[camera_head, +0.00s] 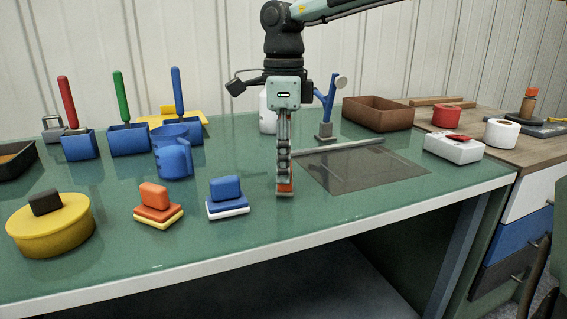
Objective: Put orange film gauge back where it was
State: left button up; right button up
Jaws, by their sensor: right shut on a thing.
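My right gripper (284,180) hangs down from the top centre, over the green table near its front edge. It is shut on a small orange piece, which I take for the orange film gauge (285,187). Only a little of the gauge shows at the fingertips; the fingers hide the rest. I cannot tell whether its lower end touches the table. My left gripper is not in view.
Left of the gripper stand a blue-handled block (226,192), an orange-handled block (156,201) and a yellow round tin (50,228). A blue jug (173,158) is behind them. A dark flat sheet (362,172) lies to the right, near a white box (453,149).

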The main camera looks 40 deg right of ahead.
jog(key=shift+f, duration=0.15)
jog(key=shift+f, duration=0.2)
jog(key=o, duration=1.2)
jog(key=shift+c, duration=0.2)
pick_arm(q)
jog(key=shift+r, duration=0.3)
pick_arm(e)
jog(key=shift+r, duration=0.3)
notch_tip(320, 180, up, 11)
jog(key=shift+f+p, duration=0.2)
jog(key=shift+p, duration=0.25)
jog(key=shift+r, duration=0.6)
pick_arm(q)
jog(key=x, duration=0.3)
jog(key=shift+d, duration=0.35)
